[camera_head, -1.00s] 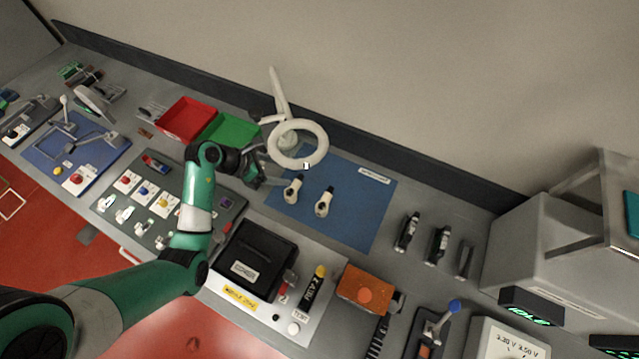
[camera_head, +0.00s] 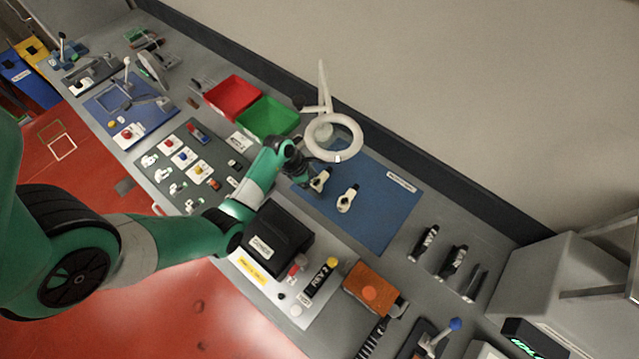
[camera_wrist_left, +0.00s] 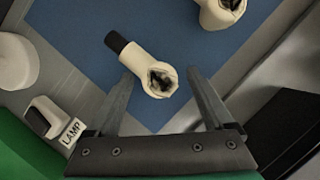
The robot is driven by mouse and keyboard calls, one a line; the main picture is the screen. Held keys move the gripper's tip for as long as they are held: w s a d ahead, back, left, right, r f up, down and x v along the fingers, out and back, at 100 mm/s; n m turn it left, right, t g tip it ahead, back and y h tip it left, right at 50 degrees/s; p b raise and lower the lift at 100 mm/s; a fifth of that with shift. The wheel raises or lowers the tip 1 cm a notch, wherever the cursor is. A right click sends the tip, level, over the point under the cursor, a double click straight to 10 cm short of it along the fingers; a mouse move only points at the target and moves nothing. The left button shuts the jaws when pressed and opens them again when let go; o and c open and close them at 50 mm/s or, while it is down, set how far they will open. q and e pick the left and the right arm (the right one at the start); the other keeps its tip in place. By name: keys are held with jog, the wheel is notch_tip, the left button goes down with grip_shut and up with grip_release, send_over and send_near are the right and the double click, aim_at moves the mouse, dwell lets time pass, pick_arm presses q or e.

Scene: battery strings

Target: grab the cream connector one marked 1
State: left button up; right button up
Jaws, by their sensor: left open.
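Two cream connectors with black ends are on the blue mat (camera_head: 375,221). The left connector (camera_head: 320,181) is right beside my left gripper (camera_head: 309,183) in the head view. The other connector (camera_head: 347,198) lies to its right. In the left wrist view, my open gripper (camera_wrist_left: 157,85) has its fingers on either side of the nearer cream connector (camera_wrist_left: 150,66), with gaps on both sides and nothing gripped. The second connector (camera_wrist_left: 222,11) shows at the top right edge. I cannot read a number on either one. My right gripper is not in view.
A white ring lamp (camera_head: 334,152) stands just behind the connectors; its switch labelled LAMP (camera_wrist_left: 60,125) is close in the wrist view. A black case (camera_head: 275,240) is in front. Green (camera_head: 268,117) and red (camera_head: 233,96) bins are to the left. The mat's right part is clear.

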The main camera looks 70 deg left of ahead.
pick_arm(q)
jog(key=shift+w+f, duration=0.1)
jog(key=shift+f, duration=0.05)
jog(key=shift+c, duration=0.2)
grip_shut()
